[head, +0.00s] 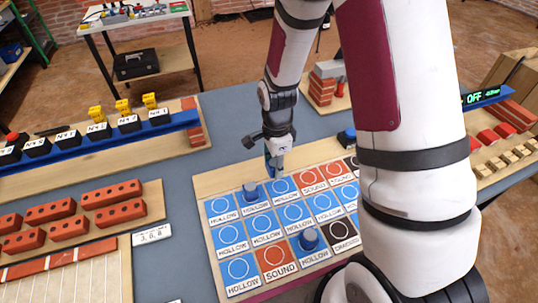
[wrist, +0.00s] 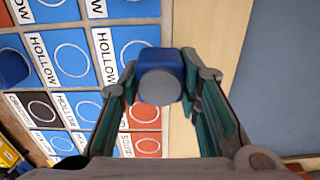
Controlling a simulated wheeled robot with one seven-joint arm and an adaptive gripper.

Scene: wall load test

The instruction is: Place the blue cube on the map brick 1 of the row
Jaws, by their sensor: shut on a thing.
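A blue cube (wrist: 160,78) with a grey round face is held between the fingers of my gripper (wrist: 165,90) in the wrist view. In the head view my gripper (head: 274,160) is at the far edge of the map board (head: 220,183), near the top-row tiles. The board carries blue HOLLOW tiles, orange SOUND tiles and dark tiles. I cannot tell whether the held cube touches the board.
A rack of numbered black blocks (head: 97,133) with yellow pieces stands at the left. Red bricks (head: 75,209) lie on a wooden board in front of it. A small brick stack (head: 322,88) stands behind the map. More bricks and wooden blocks (head: 495,160) are at the right.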

